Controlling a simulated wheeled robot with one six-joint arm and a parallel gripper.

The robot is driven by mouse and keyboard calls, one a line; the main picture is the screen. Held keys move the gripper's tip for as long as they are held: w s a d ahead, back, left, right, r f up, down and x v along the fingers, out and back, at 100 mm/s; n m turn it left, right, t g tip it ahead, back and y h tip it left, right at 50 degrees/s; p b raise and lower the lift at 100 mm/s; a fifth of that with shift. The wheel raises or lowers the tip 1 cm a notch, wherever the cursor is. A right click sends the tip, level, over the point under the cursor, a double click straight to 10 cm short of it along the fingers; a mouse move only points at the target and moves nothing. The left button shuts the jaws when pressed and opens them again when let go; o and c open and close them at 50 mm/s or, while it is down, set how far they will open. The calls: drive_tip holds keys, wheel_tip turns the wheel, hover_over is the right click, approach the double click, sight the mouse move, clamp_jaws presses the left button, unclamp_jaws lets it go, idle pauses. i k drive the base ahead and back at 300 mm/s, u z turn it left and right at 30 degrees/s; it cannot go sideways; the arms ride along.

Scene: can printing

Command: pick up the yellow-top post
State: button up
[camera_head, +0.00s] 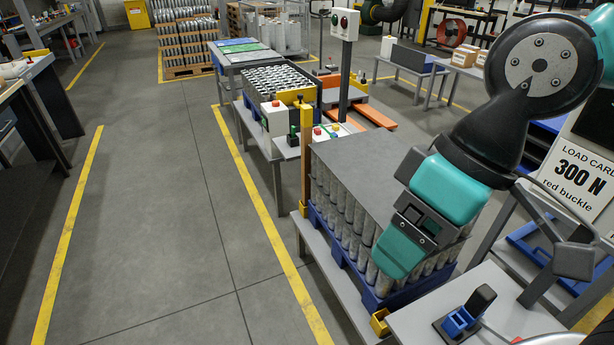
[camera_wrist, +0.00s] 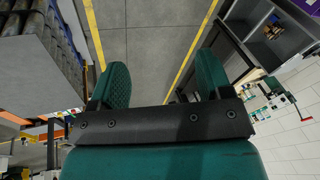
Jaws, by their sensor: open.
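A small yellow-topped piece (camera_head: 336,128) stands beside a red-topped one (camera_head: 317,131) on the small table behind the stack of cans; both are too small to make out fully. A tall brown post (camera_head: 305,160) with yellow at its ends stands at the stack's left corner. I cannot tell which is the yellow-top post. My gripper (camera_head: 398,262) hangs in front of the stack, well apart from both. In the wrist view its green fingers are spread with nothing between them (camera_wrist: 163,78), only floor beyond.
The can stack (camera_head: 365,165) under a grey sheet sits on a blue pallet (camera_head: 345,258) just behind my gripper. A white table (camera_head: 505,305) with a dark-and-blue fixture (camera_head: 462,318) is at lower right. A load card (camera_head: 580,175) stands right. The left floor aisle is clear.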

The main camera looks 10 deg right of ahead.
sight(306, 110)
drive_tip(key=k, duration=0.65)
drive_tip(key=u, duration=0.55)
drive_tip(key=i, duration=2.75)
drive_tip(key=z, duration=0.5)
drive_tip(key=i, duration=0.35)
drive_tip(key=z, duration=0.2)
